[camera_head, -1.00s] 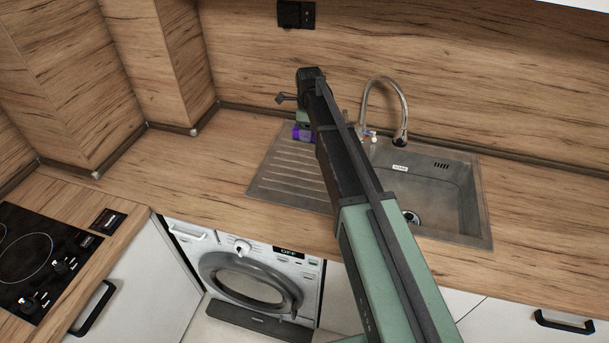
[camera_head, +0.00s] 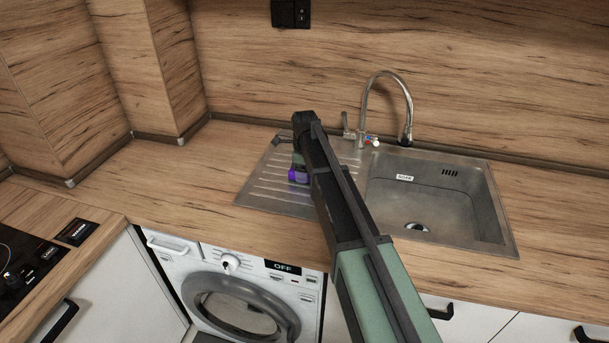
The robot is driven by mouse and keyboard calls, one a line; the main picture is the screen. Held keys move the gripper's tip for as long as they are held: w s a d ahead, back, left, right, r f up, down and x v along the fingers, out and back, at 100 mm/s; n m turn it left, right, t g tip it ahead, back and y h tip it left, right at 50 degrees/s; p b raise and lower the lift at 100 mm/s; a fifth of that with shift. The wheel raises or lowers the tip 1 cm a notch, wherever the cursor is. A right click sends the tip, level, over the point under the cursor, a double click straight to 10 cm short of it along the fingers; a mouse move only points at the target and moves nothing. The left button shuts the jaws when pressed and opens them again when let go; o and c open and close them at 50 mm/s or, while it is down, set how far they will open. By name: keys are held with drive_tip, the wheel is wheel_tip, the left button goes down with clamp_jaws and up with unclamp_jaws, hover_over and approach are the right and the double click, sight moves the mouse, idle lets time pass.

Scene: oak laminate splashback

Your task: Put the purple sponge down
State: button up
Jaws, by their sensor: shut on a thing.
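The purple sponge (camera_head: 297,175) shows as a small purple patch at the end of my arm, over the ridged drainboard (camera_head: 258,187) left of the sink bowl. My gripper (camera_head: 299,163) is shut on the sponge; my arm hides most of the fingers and the sponge's right part. I cannot tell whether the sponge touches the drainboard.
The steel sink bowl (camera_head: 440,200) lies to the right, with a tall curved tap (camera_head: 390,78) behind it. The wooden counter (camera_head: 170,180) is clear on the left. A cooktop (camera_head: 25,262) is at lower left, and a washing machine (camera_head: 240,290) stands under the counter.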

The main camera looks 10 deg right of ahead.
drive_tip(key=shift+f, duration=0.2)
drive_tip(key=o, duration=1)
drive_tip(key=shift+c, duration=0.2)
drive_tip(key=shift+r, duration=0.15)
wheel_tip(320, 180, up, 12)
drive_tip(key=r+p, duration=0.1)
drive_tip(key=p, duration=1.1)
drive_tip(key=s+a+f+n, duration=0.1)
drive_tip(key=s+a+n, duration=0.1)
drive_tip(key=s+n, duration=2.1)
drive_tip(key=s, duration=0.8)
drive_tip(key=shift+a+n, duration=0.2)
drive_tip(key=shift+n, duration=0.2)
drive_tip(key=shift+f+b, duration=0.9)
drive_tip(key=shift+f, duration=0.05)
